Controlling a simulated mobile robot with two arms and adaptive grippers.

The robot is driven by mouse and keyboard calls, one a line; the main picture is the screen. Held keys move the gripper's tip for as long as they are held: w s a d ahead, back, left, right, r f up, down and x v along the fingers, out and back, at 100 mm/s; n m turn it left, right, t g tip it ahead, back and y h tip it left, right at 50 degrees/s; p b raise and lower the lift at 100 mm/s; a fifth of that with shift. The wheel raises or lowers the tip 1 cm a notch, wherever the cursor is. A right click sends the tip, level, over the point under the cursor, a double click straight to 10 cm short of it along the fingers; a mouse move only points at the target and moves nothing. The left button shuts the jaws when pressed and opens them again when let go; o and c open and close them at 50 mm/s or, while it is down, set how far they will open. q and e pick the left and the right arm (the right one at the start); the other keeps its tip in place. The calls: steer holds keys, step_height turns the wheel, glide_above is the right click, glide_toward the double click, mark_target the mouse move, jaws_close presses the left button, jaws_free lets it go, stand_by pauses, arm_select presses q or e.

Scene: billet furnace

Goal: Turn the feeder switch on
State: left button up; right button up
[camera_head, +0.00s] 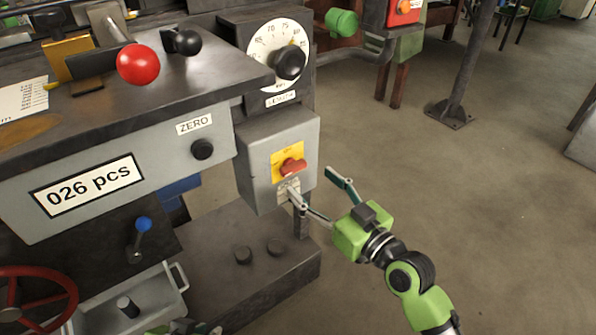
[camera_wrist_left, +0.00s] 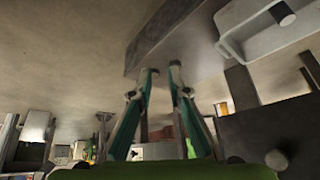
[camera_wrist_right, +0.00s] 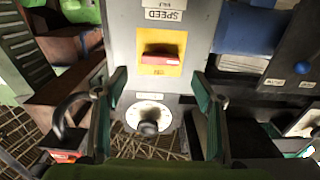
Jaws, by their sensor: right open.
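The feeder switch (camera_head: 292,167) is a red rotary handle on a yellow plate, on the front of a grey box. In the right wrist view the red handle (camera_wrist_right: 160,50) lies crosswise, with a SPEED label beside the plate. My right gripper (camera_head: 311,184) is open just in front of the box, slightly below and right of the handle. One finger overlaps the label under the plate; whether it touches cannot be told. The fingers stand wide apart with nothing between them. My left gripper (camera_wrist_left: 161,68) is low at the machine's front, its fingertips apart and empty; the head view barely shows it.
Above the box is a white dial (camera_head: 268,52) with a black knob. A ZERO button (camera_head: 202,149), a red ball lever (camera_head: 138,64), a blue-tipped lever (camera_head: 143,224) and a red handwheel (camera_head: 35,300) are on the machine to the left.

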mark_target(296, 169)
steer(key=x, duration=0.4)
steer(key=shift+w+a, duration=0.2)
steer(key=shift+w, duration=0.1)
arm_select(q)
steer(key=shift+t, duration=0.9)
steer(key=shift+w+d+r+b, duration=0.1)
steer(key=shift+w+d+r, duration=0.15)
steer(key=shift+w, duration=0.4)
steer(key=shift+w+d+r+b, duration=0.1)
steer(key=shift+w+d+r, duration=0.1)
steer(key=shift+w+r, duration=0.35)
steer(key=shift+w+d+r+b, duration=0.1)
steer(key=shift+w+d+r, duration=0.1)
steer(key=shift+w, duration=0.6)
arm_select(e)
steer(key=shift+x, duration=0.8)
steer(key=shift+c, duration=0.3)
steer(key=c, duration=1)
